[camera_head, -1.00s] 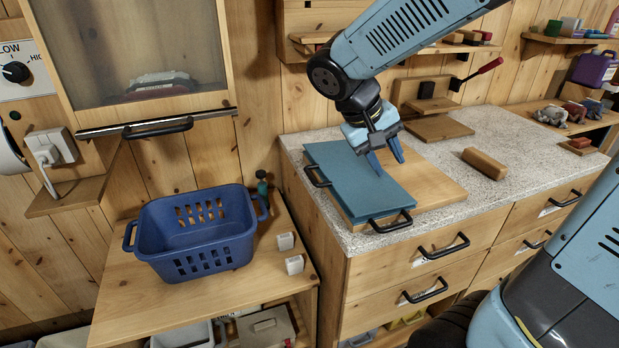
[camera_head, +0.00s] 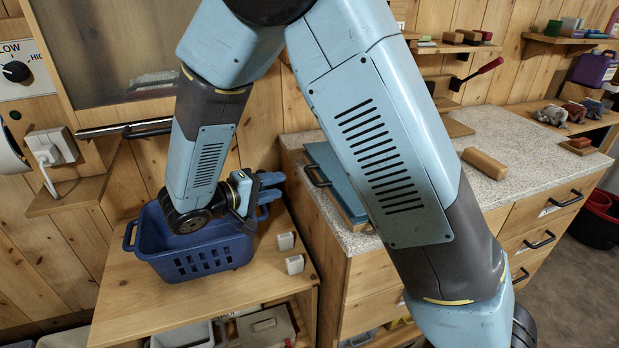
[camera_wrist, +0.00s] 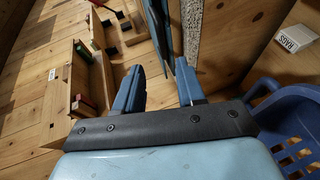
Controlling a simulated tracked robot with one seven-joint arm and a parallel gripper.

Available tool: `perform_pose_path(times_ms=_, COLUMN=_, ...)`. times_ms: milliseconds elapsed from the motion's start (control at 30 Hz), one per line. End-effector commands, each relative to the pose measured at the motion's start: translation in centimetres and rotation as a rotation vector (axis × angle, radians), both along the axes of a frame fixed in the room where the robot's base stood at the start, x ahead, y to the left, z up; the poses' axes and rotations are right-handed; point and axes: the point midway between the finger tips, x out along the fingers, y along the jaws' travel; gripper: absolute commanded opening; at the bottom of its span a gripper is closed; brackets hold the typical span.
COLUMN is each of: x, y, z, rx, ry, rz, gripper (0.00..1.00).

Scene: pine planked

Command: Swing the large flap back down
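My gripper (camera_head: 272,188) is over the right rim of the blue basket, pointing right. In the wrist view its two fingers (camera_wrist: 159,72) are apart and nothing is held between them. A teal panel (camera_head: 328,172) with black handles lies flat on the counter, to the right of my gripper and partly hidden by my arm. Its edge shows beyond the fingers in the wrist view (camera_wrist: 160,35). A glass-front flap (camera_head: 120,50) with a black bar handle along its lower edge is at upper left. I cannot tell which of these is the large flap.
The blue basket (camera_head: 205,265) stands on a low wooden cabinet under my forearm. The counter's left side stands close to my gripper. A wooden block (camera_head: 485,163) lies on the speckled counter (camera_head: 510,185), otherwise mostly clear there.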

Motion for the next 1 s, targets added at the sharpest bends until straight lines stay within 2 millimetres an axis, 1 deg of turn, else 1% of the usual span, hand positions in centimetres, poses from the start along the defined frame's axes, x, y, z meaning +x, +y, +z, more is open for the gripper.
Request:
perform_pose_path(times_ms=33, x=0.0, y=0.4, z=-0.3, rx=-0.007, ry=-0.006, rz=0.011, gripper=0.39)
perform_pose_path(times_ms=100, x=0.1, y=0.5, z=-0.4, rx=-0.01, ry=-0.013, rz=0.018, gripper=0.39)
perform_pose_path(times_ms=233, x=0.8, y=-0.2, z=-0.7, rx=-0.01, ry=-0.016, rz=0.017, gripper=0.39)
perform_pose_path(times_ms=367, x=1.9, y=-1.8, z=-1.2, rx=-0.01, ry=-0.014, rz=0.016, gripper=0.39)
perform_pose_path(times_ms=800, x=6.6, y=-7.6, z=-3.0, rx=-0.01, ry=-0.012, rz=0.014, gripper=0.39)
perform_pose_path(times_ms=1000, x=8.0, y=-9.2, z=-3.5, rx=-0.009, ry=-0.014, rz=0.016, gripper=0.39)
